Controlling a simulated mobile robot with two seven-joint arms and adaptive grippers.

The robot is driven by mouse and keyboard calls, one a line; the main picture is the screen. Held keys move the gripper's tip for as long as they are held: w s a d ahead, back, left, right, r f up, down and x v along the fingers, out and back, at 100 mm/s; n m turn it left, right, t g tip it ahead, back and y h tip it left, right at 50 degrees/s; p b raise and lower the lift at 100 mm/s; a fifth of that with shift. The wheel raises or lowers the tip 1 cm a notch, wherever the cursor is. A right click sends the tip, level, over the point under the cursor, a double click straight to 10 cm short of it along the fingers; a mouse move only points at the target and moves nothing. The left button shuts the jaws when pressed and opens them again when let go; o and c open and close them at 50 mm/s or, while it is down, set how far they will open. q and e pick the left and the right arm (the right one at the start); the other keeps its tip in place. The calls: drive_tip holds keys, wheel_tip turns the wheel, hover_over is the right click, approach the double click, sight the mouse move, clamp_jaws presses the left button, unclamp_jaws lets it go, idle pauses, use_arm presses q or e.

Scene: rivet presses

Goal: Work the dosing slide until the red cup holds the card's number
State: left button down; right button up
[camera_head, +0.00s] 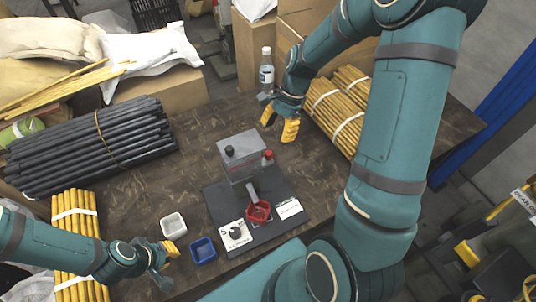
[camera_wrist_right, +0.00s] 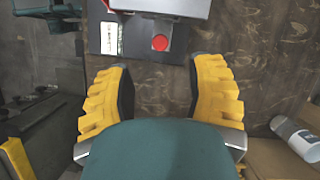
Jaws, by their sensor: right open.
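A white cup (camera_head: 173,225) and a blue cup (camera_head: 203,250) stand left of the plate. A bottle (camera_head: 266,72) stands at the table's back. Bundles of dark rods (camera_head: 90,145) and yellow rods (camera_head: 338,110) lie left and right. The table behind the box is clear.

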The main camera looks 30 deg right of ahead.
sight(269, 153)
use_arm(q)
wheel_tip(269, 153, down, 2)
drive_tip(key=shift+f+b, duration=0.1)
drive_tip(key=shift+b, duration=0.8)
use_arm(e)
drive_tip(key=x, duration=0.9)
drive_tip(key=shift+f, duration=0.1)
clamp_jaws()
drive_tip(key=shift+d, duration=0.1)
